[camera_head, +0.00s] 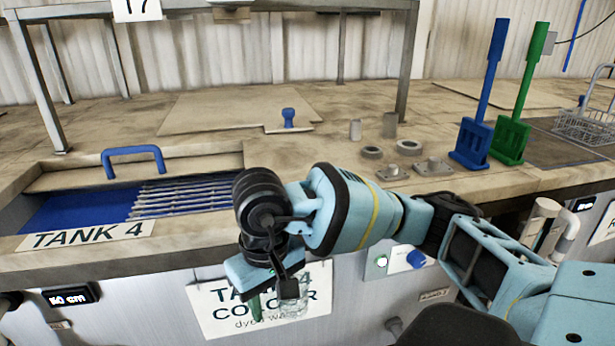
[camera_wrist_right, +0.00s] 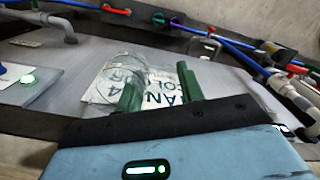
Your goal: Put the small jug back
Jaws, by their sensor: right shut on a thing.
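The small jug (camera_head: 293,300) is a clear, see-through vessel, seen low in front of the tank 4 panel. My right gripper (camera_head: 272,301), with green fingers, is shut on it and points down in front of the bench's front edge. In the right wrist view the jug's faint glass outline (camera_wrist_right: 121,66) shows beside the left of the two fingers (camera_wrist_right: 160,88). Its handle and the exact grip are hard to make out. My left gripper is not in view.
Tank 4 (camera_head: 70,212) holds blue liquid, with a blue-handled lid (camera_head: 133,158) partly over it. A flat board with a blue knob (camera_head: 288,117) lies behind. Weights (camera_head: 390,125) and rings stand right of it, near blue (camera_head: 472,140) and green (camera_head: 511,138) paddles. A wire basket (camera_head: 585,125) sits far right.

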